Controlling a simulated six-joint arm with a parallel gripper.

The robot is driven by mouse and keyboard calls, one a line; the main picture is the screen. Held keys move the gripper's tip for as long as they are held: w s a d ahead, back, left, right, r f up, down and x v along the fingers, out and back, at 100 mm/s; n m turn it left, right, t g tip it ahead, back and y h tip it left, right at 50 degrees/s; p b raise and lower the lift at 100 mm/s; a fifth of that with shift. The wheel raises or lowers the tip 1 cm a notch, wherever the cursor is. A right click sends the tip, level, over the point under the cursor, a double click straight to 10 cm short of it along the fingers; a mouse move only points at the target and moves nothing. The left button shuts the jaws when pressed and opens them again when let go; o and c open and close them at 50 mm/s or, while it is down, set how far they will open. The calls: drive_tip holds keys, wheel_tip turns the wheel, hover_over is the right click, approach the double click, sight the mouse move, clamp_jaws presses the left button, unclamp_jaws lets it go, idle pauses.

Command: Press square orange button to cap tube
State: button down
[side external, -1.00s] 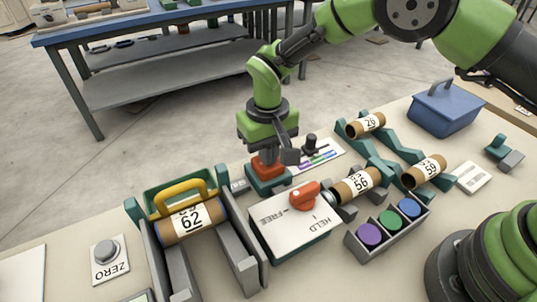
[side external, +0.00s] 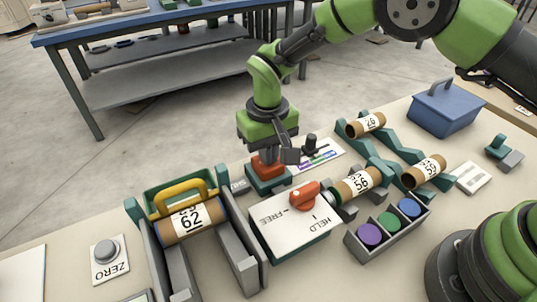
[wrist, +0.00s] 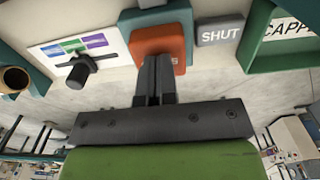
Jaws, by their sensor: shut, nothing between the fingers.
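The square orange button (side external: 266,166) sits on a teal base beside the white panel. It also shows in the wrist view (wrist: 153,42), next to a grey SHUT plate (wrist: 220,31). My gripper (wrist: 159,62) is shut and empty, pointing down with its fingertips on the button, partly hiding it. In the side view my gripper (side external: 270,152) stands right over the button. The tube marked 56 (side external: 360,184) lies in the holder beside the panel, with green at its left end.
The white panel has a red-orange lever (side external: 305,196) between FREE and HELD. A black knob (side external: 310,143) stands by a coloured strip. A tray (side external: 372,252) holds purple, green and blue caps. Tubes 62 (side external: 190,219), 26 (side external: 367,124) and 59 (side external: 425,171) rest in cradles.

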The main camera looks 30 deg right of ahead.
drive_tip(key=shift+r, duration=3.3)
drive_tip(key=shift+d+r, duration=0.1)
drive_tip(key=shift+r, duration=0.25)
drive_tip(key=s+d+r+m+t+y, duration=0.15)
drive_tip(key=s+d+r, duration=0.25)
drive_tip(key=r, duration=0.4)
drive_tip(key=s+d+r+m+t, duration=0.1)
drive_tip(key=s+d+r+t, duration=0.15)
drive_tip(key=d+r, duration=0.4)
drive_tip(key=s+d+r+t, duration=0.1)
drive_tip(key=s+d+r, duration=0.1)
drive_tip(key=s, duration=0.6)
drive_tip(key=s+d+r+m+t, duration=0.1)
drive_tip(key=s+d+r+t, duration=0.1)
drive_tip(key=s, duration=0.6)
drive_tip(key=shift+s, duration=0.15)
